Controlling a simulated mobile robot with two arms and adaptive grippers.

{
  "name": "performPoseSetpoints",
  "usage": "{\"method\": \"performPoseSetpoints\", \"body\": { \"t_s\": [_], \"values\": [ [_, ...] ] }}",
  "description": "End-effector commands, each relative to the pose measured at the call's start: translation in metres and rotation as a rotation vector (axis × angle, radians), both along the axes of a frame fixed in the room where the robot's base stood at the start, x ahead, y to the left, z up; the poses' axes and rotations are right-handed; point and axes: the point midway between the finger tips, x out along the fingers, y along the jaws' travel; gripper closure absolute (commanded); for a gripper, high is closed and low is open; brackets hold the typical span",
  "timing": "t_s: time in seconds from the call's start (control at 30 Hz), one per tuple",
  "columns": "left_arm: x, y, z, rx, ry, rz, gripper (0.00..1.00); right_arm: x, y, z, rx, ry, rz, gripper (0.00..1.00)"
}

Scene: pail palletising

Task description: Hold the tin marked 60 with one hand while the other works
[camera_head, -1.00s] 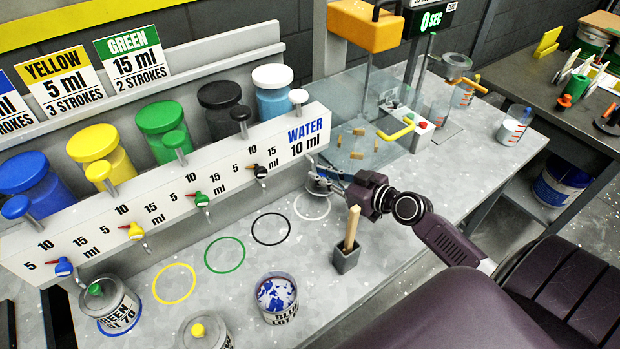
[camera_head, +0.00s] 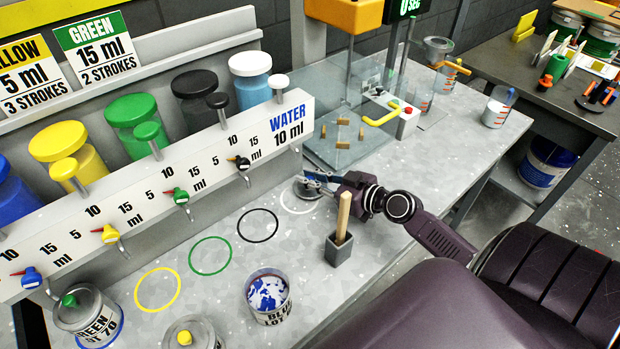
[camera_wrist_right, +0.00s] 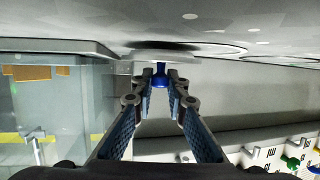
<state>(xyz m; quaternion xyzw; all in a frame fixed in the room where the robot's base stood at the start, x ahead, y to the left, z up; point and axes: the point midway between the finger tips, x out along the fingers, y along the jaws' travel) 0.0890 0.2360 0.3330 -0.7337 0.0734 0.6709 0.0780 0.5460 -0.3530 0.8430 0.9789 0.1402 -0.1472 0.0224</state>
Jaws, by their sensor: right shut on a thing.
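No number 60 is legible on any tin. An open tin (camera_head: 274,318) marked BLUE LOT stands front centre with blue and white contents; its number cannot be read. A lidded tin marked GREEN LOT 70 (camera_head: 97,330) has a green knob. A tin with a yellow knob (camera_head: 190,338) is cut off by the bottom edge. My right gripper (camera_head: 318,178) is shut on the blue knob (camera_wrist_right: 160,76) of a grey lid (camera_head: 307,191), at the white ring (camera_head: 299,205). I cannot tell whether the lid touches the bench. My left gripper is not in view.
A grey holder (camera_head: 339,252) with a wooden stick stands beside my right arm. The dispenser panel (camera_head: 150,190) with coloured taps runs behind the rings. A glass-sided station (camera_head: 345,135) stands behind my gripper. The yellow (camera_head: 158,306), green and black rings are empty.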

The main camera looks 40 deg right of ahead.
Motion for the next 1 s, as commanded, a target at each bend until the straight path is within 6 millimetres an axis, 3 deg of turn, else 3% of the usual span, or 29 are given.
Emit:
{"method": "performPoseSetpoints", "body": {
  "t_s": [0.23,0.27,0.4,0.73,0.93,1.0],
  "values": [
    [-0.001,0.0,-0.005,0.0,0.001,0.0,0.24,0.0,0.0,-0.004,0.0,0.001,0.0,1.0],
    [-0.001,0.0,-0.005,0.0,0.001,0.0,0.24,0.0,0.0,-0.004,-0.001,0.002,0.0,0.85],
    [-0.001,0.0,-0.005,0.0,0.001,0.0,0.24,-0.001,0.0,-0.005,0.0,0.002,0.0,0.69],
    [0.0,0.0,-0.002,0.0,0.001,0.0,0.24,-0.001,0.0,-0.004,0.001,0.004,0.0,0.69],
    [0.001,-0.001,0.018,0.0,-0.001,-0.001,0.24,-0.001,0.0,0.014,0.001,0.002,-0.001,0.69],
    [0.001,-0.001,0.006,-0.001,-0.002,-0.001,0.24,-0.013,-0.004,0.006,-0.001,0.006,-0.001,0.69]
  ]
}}
